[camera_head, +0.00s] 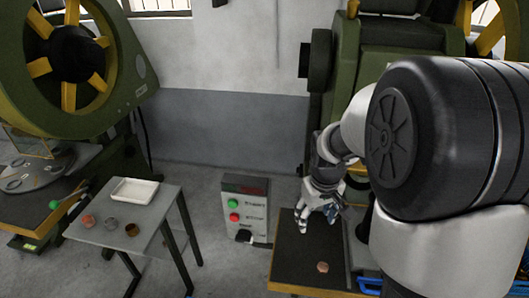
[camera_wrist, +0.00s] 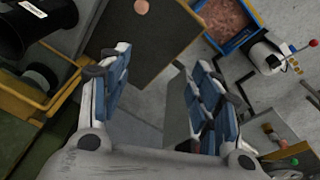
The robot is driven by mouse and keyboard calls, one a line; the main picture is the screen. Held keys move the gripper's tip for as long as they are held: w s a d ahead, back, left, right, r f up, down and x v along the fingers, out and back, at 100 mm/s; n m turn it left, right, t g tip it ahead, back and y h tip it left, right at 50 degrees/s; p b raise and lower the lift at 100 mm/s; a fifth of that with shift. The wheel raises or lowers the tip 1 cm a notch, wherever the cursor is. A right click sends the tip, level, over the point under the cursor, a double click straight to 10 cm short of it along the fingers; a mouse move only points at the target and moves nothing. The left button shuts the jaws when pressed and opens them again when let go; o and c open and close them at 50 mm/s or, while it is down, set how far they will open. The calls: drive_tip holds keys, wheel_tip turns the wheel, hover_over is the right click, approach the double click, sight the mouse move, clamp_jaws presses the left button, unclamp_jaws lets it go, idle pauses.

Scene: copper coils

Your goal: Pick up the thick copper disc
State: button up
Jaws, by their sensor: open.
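A small copper disc (camera_head: 322,267) lies on the dark top of the right-hand work table (camera_head: 290,262). It also shows at the top edge of the wrist view (camera_wrist: 141,6), partly cut off. My gripper (camera_head: 318,217) is open and empty, above the back part of that table, beyond the disc and apart from it. In the wrist view its blue-padded fingers (camera_wrist: 160,75) stand wide apart with nothing between them. A reddish copper piece (camera_head: 88,220) lies on the small grey table at left. I cannot tell the discs' thickness at this size.
The grey table (camera_head: 105,236) also holds a white tray (camera_head: 135,190), a grey piece (camera_head: 111,223) and a brown ring-like piece (camera_head: 132,229). A control box (camera_head: 246,205) stands between the tables. A blue bin of copper bits (camera_wrist: 228,20) is beside the dark table. Green presses stand behind.

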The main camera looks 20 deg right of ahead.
drive_tip(key=w+d+f+g+p, duration=0.25)
drive_tip(key=d+f, duration=0.55)
drive_tip(key=f, duration=0.5)
drive_tip(key=b, duration=0.3)
hover_over(322, 269)
drive_tip(key=shift+t+y, duration=0.3)
drive_tip(key=shift+t, duration=0.15)
drive_tip(key=f, duration=1.2)
drive_tip(key=shift+w+d+f, duration=0.15)
drive_tip(key=shift+w+d, duration=0.2)
drive_tip(key=shift+s+a+f+b, duration=0.15)
drive_tip(key=shift+f+b, duration=0.25)
drive_tip(key=shift+f, duration=1.15)
drive_tip(key=shift+s+a+f+b, duration=0.15)
drive_tip(key=shift+f+b, duration=0.2)
drive_tip(key=shift+f, duration=1.2)
drive_tip(key=shift+r, duration=0.1)
drive_tip(key=shift+c, duration=0.6)
drive_tip(key=c, duration=1.2)
